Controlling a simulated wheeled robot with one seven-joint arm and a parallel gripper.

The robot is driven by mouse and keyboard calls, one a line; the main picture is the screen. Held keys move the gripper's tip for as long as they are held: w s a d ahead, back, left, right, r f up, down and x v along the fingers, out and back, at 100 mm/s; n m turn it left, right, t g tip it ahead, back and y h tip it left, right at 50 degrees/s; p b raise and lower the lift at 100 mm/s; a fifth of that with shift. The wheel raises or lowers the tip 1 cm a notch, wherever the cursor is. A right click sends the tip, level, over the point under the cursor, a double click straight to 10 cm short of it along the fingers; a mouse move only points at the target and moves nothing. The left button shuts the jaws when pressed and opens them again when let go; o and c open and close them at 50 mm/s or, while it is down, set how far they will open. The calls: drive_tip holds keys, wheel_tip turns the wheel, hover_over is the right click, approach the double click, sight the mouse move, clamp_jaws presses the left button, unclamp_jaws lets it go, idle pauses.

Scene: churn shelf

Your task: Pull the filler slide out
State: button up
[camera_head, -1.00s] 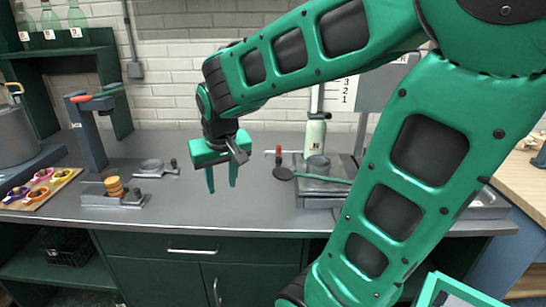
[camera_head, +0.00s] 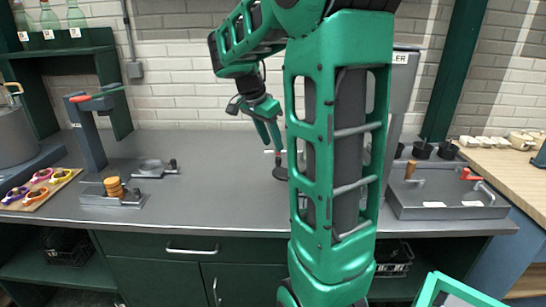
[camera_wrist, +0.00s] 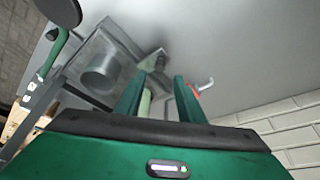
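The filler (camera_head: 402,70) is a grey upright unit, mostly hidden behind my arm in the head view; only part of its label shows. In the wrist view its grey base (camera_wrist: 105,45) carries a grey cup (camera_wrist: 100,77). A small red handle (camera_wrist: 194,92) on a pale bar shows just right of my fingers; I cannot tell for sure that it is the slide's. My gripper (camera_head: 275,147) points down above the counter by the filler's left side. In the wrist view my gripper (camera_wrist: 157,85) is open, with a pale green bottle (camera_wrist: 146,103) partly visible between its fingers, no grip visible.
A grey station (camera_head: 445,200) stands right of my arm, with dark cups (camera_head: 422,149) behind. A red-handled press (camera_head: 92,135) stands left. The counter's left middle (camera_head: 215,190) is clear; the brick wall (camera_head: 185,85) is behind.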

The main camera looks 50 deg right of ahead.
sight(278, 158)
drive_tip(key=x, duration=0.6)
drive_tip(key=shift+d+f, duration=0.1)
drive_tip(key=shift+f, duration=0.3)
drive_tip(key=shift+c, duration=0.7)
clamp_jaws()
